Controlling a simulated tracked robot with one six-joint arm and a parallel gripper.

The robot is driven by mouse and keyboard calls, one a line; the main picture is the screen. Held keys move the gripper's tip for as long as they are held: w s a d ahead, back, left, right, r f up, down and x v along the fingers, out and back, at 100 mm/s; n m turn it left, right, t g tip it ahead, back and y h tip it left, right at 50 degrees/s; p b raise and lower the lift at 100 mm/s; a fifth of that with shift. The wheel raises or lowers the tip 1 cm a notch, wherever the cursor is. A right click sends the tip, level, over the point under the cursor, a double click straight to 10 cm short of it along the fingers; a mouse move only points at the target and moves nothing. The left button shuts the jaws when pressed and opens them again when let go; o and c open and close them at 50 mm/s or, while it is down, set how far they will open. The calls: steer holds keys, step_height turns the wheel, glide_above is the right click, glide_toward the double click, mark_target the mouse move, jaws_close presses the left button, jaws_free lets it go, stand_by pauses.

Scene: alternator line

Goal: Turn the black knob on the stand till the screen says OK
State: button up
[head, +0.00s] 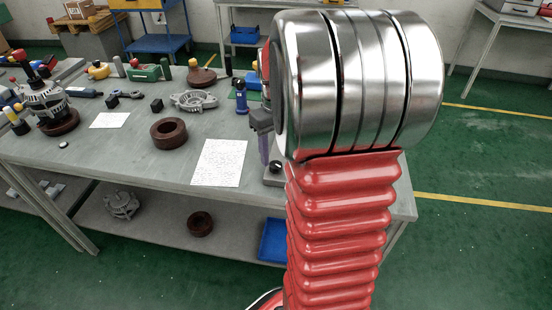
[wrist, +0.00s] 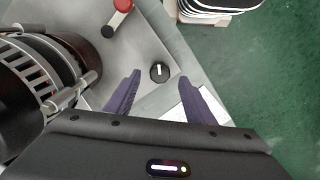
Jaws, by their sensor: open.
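The black knob (wrist: 159,72) shows in the wrist view with a white mark running nearly straight up and down on its top. It sits on a pale grey surface (wrist: 150,48). In the head view the knob (head: 275,167) shows small, just below my gripper. My gripper (wrist: 158,80) is open, with its two purple fingers on either side of the knob in the picture. I cannot tell whether they touch it. In the head view my gripper (head: 264,150) points down over the table, partly behind my red arm. No readable screen shows in either view.
A dark cylindrical machine with metal clamps (wrist: 75,60) stands close left of my gripper. A red-ended lever (wrist: 122,6) is beyond it. The table (head: 120,160) holds a white sheet (head: 220,163), a brown ring (head: 169,132) and several parts. My arm hides the table's right part.

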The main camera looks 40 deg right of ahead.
mark_target(276, 166)
step_height(276, 166, up, 10)
stand_by(0.4)
stand_by(0.5)
steer(key=s+a+t, duration=0.2)
steer(key=s+a, duration=0.3)
steer(key=a, duration=0.8)
steer(key=s+a+f+n+t, duration=0.1)
steer(key=s+a+t, duration=0.2)
steer(key=a, duration=1)
steer(key=s, duration=0.2)
steer(key=shift+s+a+t, duration=0.3)
steer(key=shift+s, duration=0.05)
